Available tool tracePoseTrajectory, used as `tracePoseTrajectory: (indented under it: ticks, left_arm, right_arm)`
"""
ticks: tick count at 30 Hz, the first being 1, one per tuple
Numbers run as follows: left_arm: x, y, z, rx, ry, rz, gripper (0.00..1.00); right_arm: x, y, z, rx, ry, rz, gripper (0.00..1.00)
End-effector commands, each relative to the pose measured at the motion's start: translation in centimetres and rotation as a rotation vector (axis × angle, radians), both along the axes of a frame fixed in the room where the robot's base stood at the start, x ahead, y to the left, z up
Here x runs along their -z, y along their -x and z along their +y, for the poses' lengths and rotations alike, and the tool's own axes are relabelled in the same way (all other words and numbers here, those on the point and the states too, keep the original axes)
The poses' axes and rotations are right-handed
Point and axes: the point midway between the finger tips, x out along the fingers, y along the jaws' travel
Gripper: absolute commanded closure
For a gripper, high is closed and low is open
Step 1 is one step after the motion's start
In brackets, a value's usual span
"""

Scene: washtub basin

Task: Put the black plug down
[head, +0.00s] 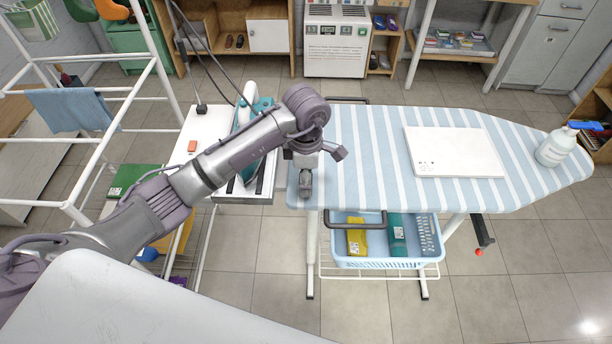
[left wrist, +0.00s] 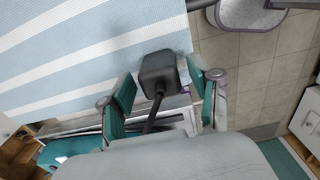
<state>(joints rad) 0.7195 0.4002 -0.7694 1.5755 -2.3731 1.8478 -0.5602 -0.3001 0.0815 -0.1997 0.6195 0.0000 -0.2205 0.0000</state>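The black plug (left wrist: 158,72) is in the left wrist view, between the tips of my left gripper (left wrist: 162,80). Its dark cable (left wrist: 155,108) runs back between the teal-padded fingers. In the head view my left gripper (head: 305,180) points down at the left end of the striped ironing board (head: 370,140). Whether the plug touches the board is hard to tell. My right gripper is not in view.
A teal-and-white iron (head: 246,112) stands on the white side table (head: 205,130), partly behind my arm. A white flat box (head: 453,151) and a bottle (head: 555,147) are on the board's right. A blue basket (head: 385,260) is below. The board's middle is clear.

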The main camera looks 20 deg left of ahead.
Motion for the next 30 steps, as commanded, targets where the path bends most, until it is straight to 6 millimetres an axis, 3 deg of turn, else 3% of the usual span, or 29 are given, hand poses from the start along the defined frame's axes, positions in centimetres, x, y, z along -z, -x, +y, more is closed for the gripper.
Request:
tracePoseTrajectory:
  ticks: [11, 21, 24, 30]
  left_arm:
    - [-0.8, -0.1, 0.0, 0.0, 0.001, -0.003, 0.36]
    - [-7.5, -0.2, 0.0, 0.001, -0.001, -0.007, 0.36]
    - [-9.8, -0.2, 0.1, 0.001, -0.003, -0.007, 0.36]
    - [-11.9, -0.1, 0.0, 0.0, -0.001, -0.003, 0.36]
  right_arm:
    - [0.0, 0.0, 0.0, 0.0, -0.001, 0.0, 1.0]
    - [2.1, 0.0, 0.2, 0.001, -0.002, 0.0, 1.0]
    - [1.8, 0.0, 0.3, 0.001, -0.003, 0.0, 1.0]
    - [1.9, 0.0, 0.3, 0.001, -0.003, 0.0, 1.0]
